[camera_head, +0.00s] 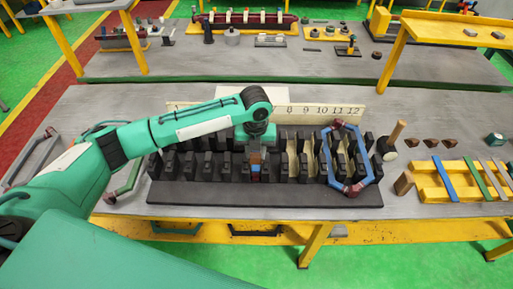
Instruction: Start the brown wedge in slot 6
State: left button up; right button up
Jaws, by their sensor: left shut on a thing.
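The black slotted stator block (265,193) lies along the front of the table, with rows of dark teeth. My left gripper (255,152) reaches down over the middle of the block and is shut on a small brown piece, seemingly the brown wedge (255,159). A blue patch shows just below it between the teeth. Whether the wedge's end is inside a slot I cannot tell. My right gripper is not in view.
A six-sided blue and red coil (324,163) stands around teeth at the right. Several brown wedges (434,142) lie at the right, near a wooden-handled mallet (396,133) and a yellow rack (432,184) with coloured strips. More coils (32,158) lie at the left.

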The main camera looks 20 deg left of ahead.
aim_at(256, 167)
pick_arm(q)
jog(key=shift+f+b, duration=0.5)
jog(key=shift+f, duration=0.05)
notch_tip(256, 167, down, 3)
jog(key=b, duration=0.3)
jog(key=shift+f, duration=0.2)
jog(key=shift+f+b, duration=0.55)
jog(key=shift+f, duration=0.5)
jog(key=shift+f, duration=0.1)
jog(key=shift+w+a, duration=0.2)
jog(key=shift+w, duration=0.55)
